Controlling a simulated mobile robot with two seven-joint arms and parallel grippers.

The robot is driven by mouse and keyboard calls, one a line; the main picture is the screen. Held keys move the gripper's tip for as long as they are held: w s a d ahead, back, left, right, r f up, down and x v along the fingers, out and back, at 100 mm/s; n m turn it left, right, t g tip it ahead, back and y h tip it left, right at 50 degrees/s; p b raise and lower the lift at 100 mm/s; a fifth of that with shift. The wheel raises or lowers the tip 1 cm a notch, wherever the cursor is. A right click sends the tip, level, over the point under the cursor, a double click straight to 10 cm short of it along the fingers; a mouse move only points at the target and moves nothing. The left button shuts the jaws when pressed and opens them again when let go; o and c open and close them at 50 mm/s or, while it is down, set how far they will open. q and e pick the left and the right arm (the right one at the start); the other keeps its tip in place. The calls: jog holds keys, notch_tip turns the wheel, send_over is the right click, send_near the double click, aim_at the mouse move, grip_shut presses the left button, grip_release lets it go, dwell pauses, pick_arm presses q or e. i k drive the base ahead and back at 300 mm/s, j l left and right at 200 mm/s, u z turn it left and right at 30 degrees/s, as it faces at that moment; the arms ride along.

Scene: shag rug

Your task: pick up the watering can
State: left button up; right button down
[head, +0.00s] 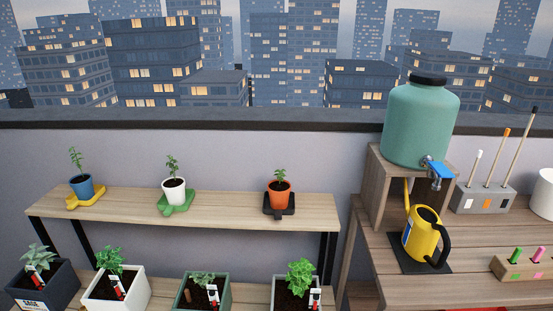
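The watering can (421,236) is yellow with a black handle on its right side and a spout rising at its left. It stands upright on a dark mat (402,262) on the wooden table at the right, in front of and below the blue tap (436,172) of a green water tank (419,122). Its top opening is dark inside, and I cannot tell whether it holds water. Neither of my grippers shows in the head view.
The tank stands on a wooden stand (377,196). A grey block (470,200) with upright sticks and a wooden holder (520,268) with colored pegs are right of the can. A wooden shelf (228,204) at the left carries small pots, with square planters below.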

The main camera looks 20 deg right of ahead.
aim_at(423, 229)
jog(key=z, duration=1)
jog(key=u, duration=1.15)
jog(key=z, duration=1.65)
